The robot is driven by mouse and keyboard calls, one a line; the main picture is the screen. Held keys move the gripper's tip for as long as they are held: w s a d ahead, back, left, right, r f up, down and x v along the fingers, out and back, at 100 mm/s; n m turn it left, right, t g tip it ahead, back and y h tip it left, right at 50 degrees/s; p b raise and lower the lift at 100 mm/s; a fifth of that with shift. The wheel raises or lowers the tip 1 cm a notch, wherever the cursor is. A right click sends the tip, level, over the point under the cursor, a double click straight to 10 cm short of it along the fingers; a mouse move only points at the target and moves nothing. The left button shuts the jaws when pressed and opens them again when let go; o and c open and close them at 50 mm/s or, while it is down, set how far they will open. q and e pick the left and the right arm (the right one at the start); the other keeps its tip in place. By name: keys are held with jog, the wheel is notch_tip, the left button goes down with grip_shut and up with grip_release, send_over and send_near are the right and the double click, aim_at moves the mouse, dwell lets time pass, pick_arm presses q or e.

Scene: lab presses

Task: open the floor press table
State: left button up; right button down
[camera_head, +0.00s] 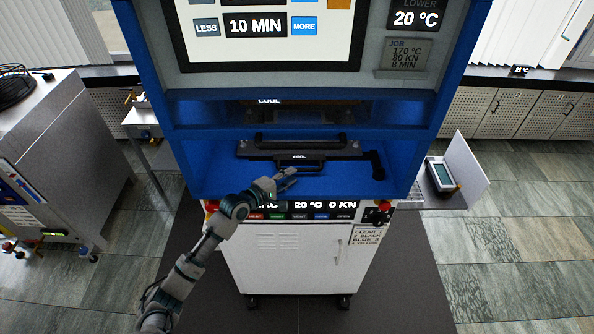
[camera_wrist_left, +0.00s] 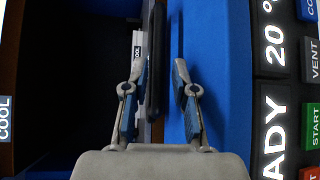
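The floor press has a blue frame (camera_head: 400,165) with an open bay. In the bay lies the dark press table (camera_head: 345,150), labelled COOL, with a black handle (camera_head: 311,168) along its front edge. My left gripper (camera_head: 288,175) is at the front of the bay, by the handle. In the left wrist view its fingers (camera_wrist_left: 160,72) are open, and the black handle bar (camera_wrist_left: 156,45) runs in line between them, nearer the left finger. I cannot tell whether the fingers touch it. My right gripper is not in view.
Below the bay is a panel with a 20 °C and 0 KN display (camera_head: 325,206) and buttons. A white cabinet (camera_head: 290,255) is underneath. A grey machine (camera_head: 60,150) stands at left, a side shelf with a device (camera_head: 441,175) at right. The dark floor mat (camera_head: 400,270) in front is clear.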

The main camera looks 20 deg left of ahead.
aim_at(298, 171)
pick_arm(q)
jog(key=shift+x, duration=1.95)
jog(key=shift+f, duration=0.1)
grip_shut()
